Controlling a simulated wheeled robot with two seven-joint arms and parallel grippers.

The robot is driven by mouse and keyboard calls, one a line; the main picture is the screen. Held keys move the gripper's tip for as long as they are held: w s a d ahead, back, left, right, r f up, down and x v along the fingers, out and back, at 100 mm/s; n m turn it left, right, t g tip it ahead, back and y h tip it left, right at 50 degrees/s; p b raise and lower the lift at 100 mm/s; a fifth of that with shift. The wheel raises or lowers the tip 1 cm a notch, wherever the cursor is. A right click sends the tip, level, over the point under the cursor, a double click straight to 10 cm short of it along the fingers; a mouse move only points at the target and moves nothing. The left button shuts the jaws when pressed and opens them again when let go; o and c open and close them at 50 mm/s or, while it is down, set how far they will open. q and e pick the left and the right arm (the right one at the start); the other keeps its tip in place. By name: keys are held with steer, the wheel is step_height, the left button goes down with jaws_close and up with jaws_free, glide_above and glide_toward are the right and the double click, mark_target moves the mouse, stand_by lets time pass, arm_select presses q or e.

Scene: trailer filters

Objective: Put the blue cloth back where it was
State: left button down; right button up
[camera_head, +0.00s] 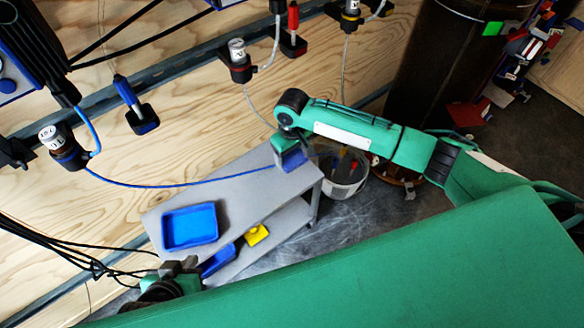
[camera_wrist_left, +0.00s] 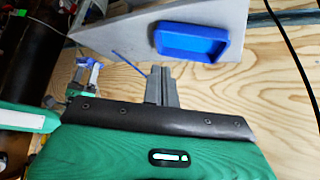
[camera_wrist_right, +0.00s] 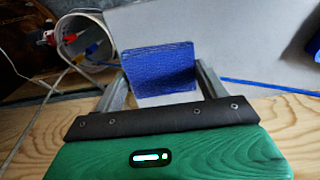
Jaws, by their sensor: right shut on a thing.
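The blue cloth (camera_head: 291,158) is in my right gripper at the far right end of the grey table (camera_head: 245,190). In the right wrist view the cloth (camera_wrist_right: 158,66) spans between the two fingers of my right gripper (camera_wrist_right: 163,84), which is shut on it. I cannot tell whether the cloth touches the table. A blue tray (camera_head: 163,232) lies at the left end of the table, and it also shows in the left wrist view (camera_wrist_left: 157,42). My left gripper (camera_wrist_left: 163,78) has its fingers together and nothing between them, low at the left near the table.
A lower shelf holds a yellow item (camera_head: 256,235) and a blue bin (camera_head: 218,260). A white bucket (camera_head: 347,184) stands right of the table. Filters (camera_head: 237,58) and hoses hang on the wooden wall. A blue hose crosses behind the table. The middle tabletop is clear.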

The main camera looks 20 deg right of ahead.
mark_target(292, 173)
step_height(292, 173, down, 3)
steer(key=shift+r, duration=0.1)
step_height(292, 173, down, 3)
steer(key=shift+f+b, duration=0.1)
steer(key=shift+b, duration=0.55)
steer(key=shift+f, duration=0.25)
steer(key=o, duration=0.9)
arm_select(q)
steer(key=d+t, duration=0.1)
steer(key=w+d+t+h, duration=0.1)
steer(key=d, duration=0.1)
steer(key=shift+w+d, duration=0.1)
arm_select(e)
steer(key=shift+r, duration=0.1)
